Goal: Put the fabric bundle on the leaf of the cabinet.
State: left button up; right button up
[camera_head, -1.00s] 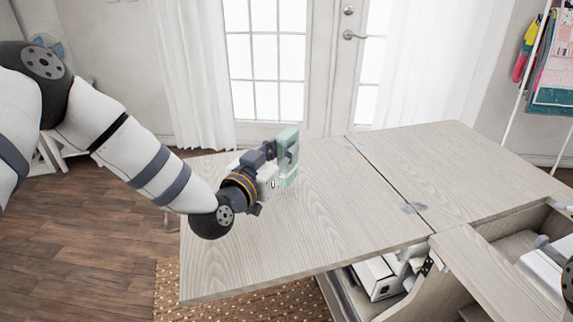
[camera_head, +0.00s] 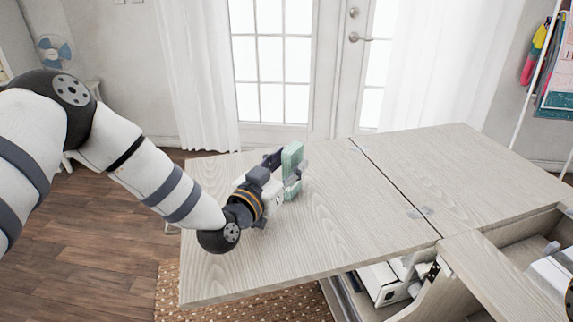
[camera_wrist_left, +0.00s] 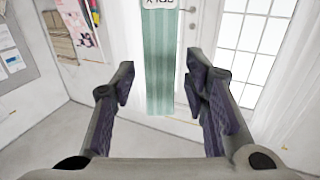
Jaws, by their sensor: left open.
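The fabric bundle (camera_head: 292,165) is a mint-green upright block over the cabinet's pale wooden left leaf (camera_head: 235,265). Its lower end looks at or very near the leaf surface; contact is hard to tell. My left gripper (camera_head: 283,172) is at the bundle, low over the leaf, and partly hides it. In the left wrist view the green ribbed bundle (camera_wrist_left: 160,65), with a white label at its top, stands between the fingers. The fingers of the left gripper (camera_wrist_left: 163,85) are open, with a gap on each side. My right gripper is not in view.
The rest of the leaf is bare. A hinged seam divides it from the right tabletop (camera_head: 465,175). An open compartment with white items (camera_head: 385,280) lies below at the right front. Glass doors (camera_head: 270,75) and curtains stand behind, and a woven rug (camera_head: 235,300) lies below.

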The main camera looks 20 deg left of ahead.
pick_arm(q)
jog(key=shift+s+r, duration=0.1)
jog(key=shift+r, duration=0.15)
jog(key=s, duration=0.4)
jog(key=s+a+p, duration=0.1)
jog(key=s, duration=0.2)
jog(key=s+a, duration=0.1)
jog(key=s, duration=0.3)
jog(key=shift+s+a+f, duration=0.1)
jog(key=shift+s+a, duration=0.05)
jog(key=shift+s, duration=0.2)
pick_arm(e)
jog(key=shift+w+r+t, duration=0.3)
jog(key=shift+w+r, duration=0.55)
pick_arm(q)
jog(key=shift+f, duration=0.1)
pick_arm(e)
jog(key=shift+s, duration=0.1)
